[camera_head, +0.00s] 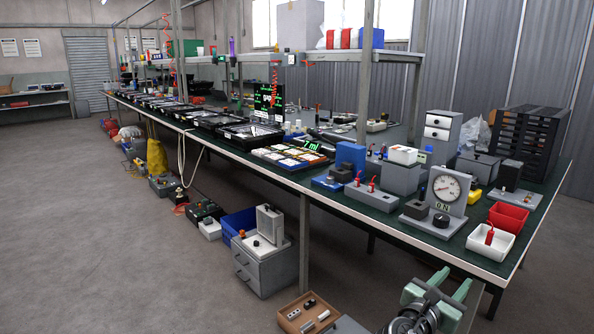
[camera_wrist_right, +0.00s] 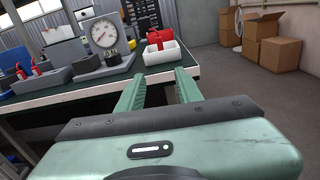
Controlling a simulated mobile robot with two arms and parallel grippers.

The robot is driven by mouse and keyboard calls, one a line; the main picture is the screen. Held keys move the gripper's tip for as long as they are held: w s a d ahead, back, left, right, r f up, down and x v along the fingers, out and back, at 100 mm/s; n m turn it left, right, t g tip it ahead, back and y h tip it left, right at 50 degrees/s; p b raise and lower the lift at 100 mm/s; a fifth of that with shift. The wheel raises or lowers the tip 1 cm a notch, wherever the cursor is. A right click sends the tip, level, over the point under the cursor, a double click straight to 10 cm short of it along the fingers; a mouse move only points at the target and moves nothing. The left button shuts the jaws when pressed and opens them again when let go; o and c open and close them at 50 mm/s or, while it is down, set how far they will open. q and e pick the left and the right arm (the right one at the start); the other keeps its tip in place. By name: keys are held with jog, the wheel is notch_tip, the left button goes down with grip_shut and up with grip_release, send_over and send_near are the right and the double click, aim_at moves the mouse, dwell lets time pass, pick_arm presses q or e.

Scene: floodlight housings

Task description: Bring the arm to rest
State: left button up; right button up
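My right gripper (camera_head: 451,281) is at the bottom right of the head view, in front of the near bench end and lower than its top. In the right wrist view its two green fingers (camera_wrist_right: 161,76) stand apart with nothing between them, pointing towards the bench edge. The fingers look clear of the bench. My left arm and gripper do not show in either view.
A long green-topped bench (camera_head: 408,223) carries black housings (camera_head: 250,133), a dial gauge (camera_head: 446,189), a white bin (camera_head: 490,242) and a red bin (camera_head: 507,217). A grey drawer cabinet (camera_head: 262,268) and brown tray (camera_head: 307,314) stand below. Floor at left is clear.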

jog(key=s+a+f+m+g+y, duration=0.2)
jog(key=s+f+m+y, duration=0.3)
jog(key=f, duration=0.7)
jog(key=s+a+f+m+g+y, duration=0.2)
jog(key=s+f+m, duration=0.4)
jog(key=f, duration=0.7)
jog(key=s+a+f+m+g+y+p, duration=0.35)
jog(key=s+f+m, duration=0.35)
jog(key=s, duration=0.5)
jog(key=s+a+f+m+g+y+p, duration=0.25)
jog(key=s+a+f+m, duration=0.3)
jog(key=s+f, duration=0.5)
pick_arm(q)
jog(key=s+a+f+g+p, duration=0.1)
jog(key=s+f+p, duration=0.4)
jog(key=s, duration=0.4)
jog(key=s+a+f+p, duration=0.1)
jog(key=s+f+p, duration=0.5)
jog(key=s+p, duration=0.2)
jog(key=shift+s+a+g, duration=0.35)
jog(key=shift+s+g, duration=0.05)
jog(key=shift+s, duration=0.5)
pick_arm(e)
jog(key=s+d+f, duration=0.1)
jog(key=s+f, duration=0.1)
jog(key=s, duration=0.7)
jog(key=s+d+f, duration=0.2)
jog(key=s, duration=0.7)
jog(key=shift+s+f, duration=0.15)
jog(key=shift+f, duration=0.1)
